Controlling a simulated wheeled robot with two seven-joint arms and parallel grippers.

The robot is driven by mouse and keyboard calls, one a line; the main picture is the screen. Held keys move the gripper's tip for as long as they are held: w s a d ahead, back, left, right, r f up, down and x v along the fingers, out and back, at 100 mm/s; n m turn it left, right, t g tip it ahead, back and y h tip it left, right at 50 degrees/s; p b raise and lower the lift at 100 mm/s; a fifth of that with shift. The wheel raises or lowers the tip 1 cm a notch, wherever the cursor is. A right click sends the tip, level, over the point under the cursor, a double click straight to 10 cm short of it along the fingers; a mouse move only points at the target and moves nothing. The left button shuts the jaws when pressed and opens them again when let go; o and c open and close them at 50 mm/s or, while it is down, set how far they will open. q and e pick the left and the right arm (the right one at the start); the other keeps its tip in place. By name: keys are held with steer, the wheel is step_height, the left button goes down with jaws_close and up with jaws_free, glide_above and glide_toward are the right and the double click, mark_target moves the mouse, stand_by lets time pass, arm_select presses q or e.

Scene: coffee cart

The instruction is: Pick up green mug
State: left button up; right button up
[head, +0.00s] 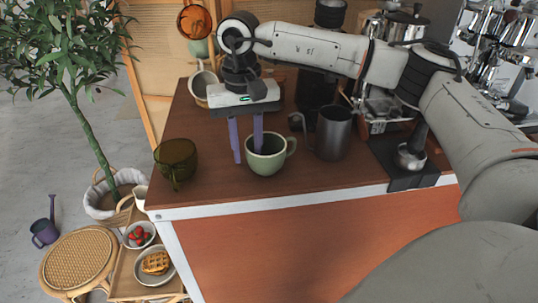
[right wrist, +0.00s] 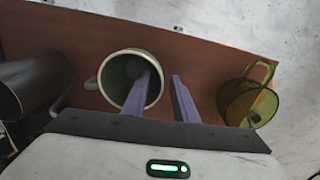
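The green mug (head: 266,158) stands upright on the brown cart top near its front edge, with its handle to the right in the head view. It also shows in the right wrist view (right wrist: 117,80), where its handle is to the left. My right gripper (head: 246,157) points down at the mug with its purple fingers apart. One finger reaches into the mug's opening and the other is outside, so the mug's wall lies between them. In the right wrist view the gripper (right wrist: 164,82) shows a gap between the fingers. My left gripper is not in view.
A dark yellow-green glass cup (head: 176,160) stands left of the mug. A grey metal pitcher (head: 333,133) stands close on its right. A tamper (head: 410,156) on a dark mat (head: 416,178) is farther right. White cups (head: 201,84) are behind my gripper.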

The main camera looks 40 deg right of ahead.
steer(key=shift+c, duration=0.5)
jaws_close()
step_height(320, 180, up, 18)
steer(key=p, duration=0.2)
